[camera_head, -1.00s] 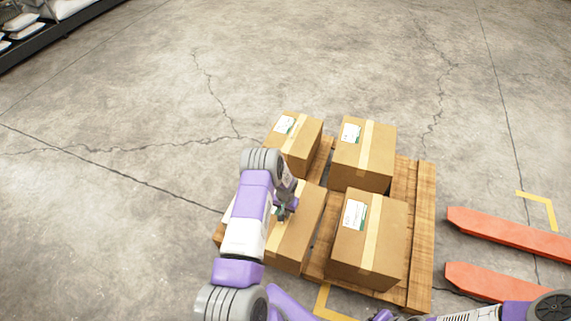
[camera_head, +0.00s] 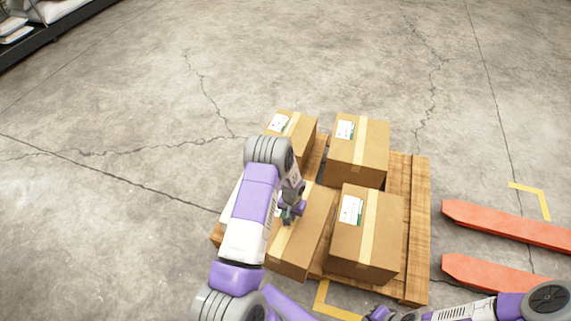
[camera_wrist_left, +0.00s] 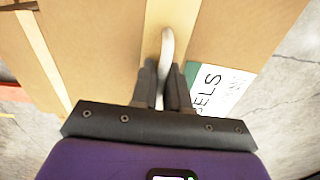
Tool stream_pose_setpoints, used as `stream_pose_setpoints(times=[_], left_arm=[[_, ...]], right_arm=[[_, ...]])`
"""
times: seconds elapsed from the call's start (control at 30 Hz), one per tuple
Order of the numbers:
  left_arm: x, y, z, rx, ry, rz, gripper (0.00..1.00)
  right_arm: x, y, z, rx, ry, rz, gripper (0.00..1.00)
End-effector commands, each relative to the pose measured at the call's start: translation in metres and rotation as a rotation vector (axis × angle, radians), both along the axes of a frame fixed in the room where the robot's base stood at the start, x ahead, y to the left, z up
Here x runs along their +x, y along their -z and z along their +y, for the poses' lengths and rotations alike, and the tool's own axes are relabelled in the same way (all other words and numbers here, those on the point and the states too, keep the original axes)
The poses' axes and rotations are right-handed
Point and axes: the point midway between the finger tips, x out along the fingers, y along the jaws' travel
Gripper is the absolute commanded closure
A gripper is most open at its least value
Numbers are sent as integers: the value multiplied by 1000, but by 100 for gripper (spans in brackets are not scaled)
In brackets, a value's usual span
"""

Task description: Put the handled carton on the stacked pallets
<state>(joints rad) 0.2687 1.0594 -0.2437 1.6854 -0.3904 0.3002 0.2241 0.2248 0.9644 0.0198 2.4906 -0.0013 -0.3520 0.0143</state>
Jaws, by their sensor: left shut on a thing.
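The handled carton (camera_head: 300,243) is the near-left box on the wooden pallets (camera_head: 408,232). It is brown with a pale tape strip, and my left arm covers part of it. My left gripper (camera_head: 287,217) is over its top. In the left wrist view the gripper (camera_wrist_left: 163,88) is shut on the carton's pale curved handle (camera_wrist_left: 166,52), which stands up from the tape. A white and green label (camera_wrist_left: 220,84) lies beside the handle on the carton's top. I cannot tell whether the carton's underside touches the pallet. My right gripper is not clearly seen.
Three other cartons stand close by: near right (camera_head: 366,235), far right (camera_head: 357,152) and far left (camera_head: 302,137). Orange forks (camera_head: 500,222) lie to the right of the pallets. A dark shelf (camera_head: 50,38) is at the top left. The concrete floor beyond is clear.

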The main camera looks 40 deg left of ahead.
Motion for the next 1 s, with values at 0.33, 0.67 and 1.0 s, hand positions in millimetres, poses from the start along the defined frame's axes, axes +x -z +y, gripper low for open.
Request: stream_pose_setpoints(times=[0.33,0.67,1.0], left_arm=[[-8,-70,-74,0,74,-9,100],[-20,-141,-152,-2,148,-10,100],[-28,-190,-205,-2,197,-9,100]], right_arm=[[0,0,0,0,0,0,100],[0,0,0,0,0,0,100],[0,0,0,0,0,0,100]])
